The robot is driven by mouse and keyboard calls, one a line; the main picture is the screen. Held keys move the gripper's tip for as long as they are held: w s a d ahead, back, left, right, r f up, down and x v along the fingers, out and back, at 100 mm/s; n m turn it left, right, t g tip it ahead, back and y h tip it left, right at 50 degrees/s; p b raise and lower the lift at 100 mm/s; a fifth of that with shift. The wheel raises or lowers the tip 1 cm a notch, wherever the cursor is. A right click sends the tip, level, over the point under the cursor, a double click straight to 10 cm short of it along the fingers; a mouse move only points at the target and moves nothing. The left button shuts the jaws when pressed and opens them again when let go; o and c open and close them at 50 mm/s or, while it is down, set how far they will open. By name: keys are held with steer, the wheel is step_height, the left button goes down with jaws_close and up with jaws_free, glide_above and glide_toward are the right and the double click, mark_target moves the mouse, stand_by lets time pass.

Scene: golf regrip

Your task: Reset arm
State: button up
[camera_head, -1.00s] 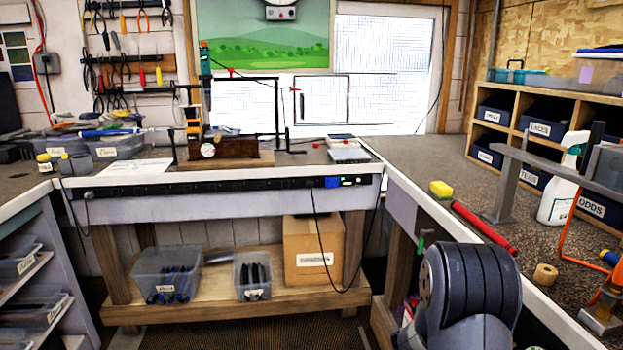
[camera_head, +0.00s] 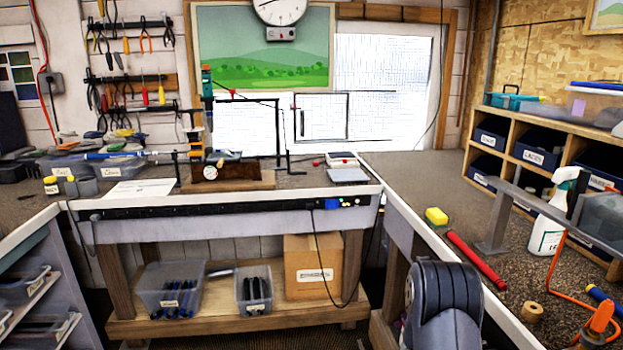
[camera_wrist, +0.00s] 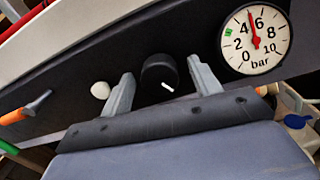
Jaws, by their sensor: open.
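My gripper (camera_wrist: 163,95) is open in the wrist view, with its two grey fingers apart. A black knob (camera_wrist: 160,78) with a white mark shows between the fingers; I cannot tell whether anything touches it. A round pressure gauge (camera_wrist: 256,38) marked in bar is at the upper right of the wrist view, its red needle pointing between 4 and 6. In the head view only a dark, rounded part of my arm shows at the bottom right; my gripper is not seen there.
The workbench (camera_head: 330,198) stands ahead with a clamp stand on top. On the right counter are a yellow sponge (camera_head: 436,216), a red tube (camera_head: 475,260), a tape roll (camera_head: 532,312) and a spray bottle (camera_head: 550,225). Plastic bins (camera_head: 168,290) and a cardboard box (camera_head: 313,277) sit on the lower shelf.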

steer(key=shift+a+n+p, duration=0.45)
steer(key=shift+n+p, duration=0.45)
steer(key=shift+r, duration=0.1)
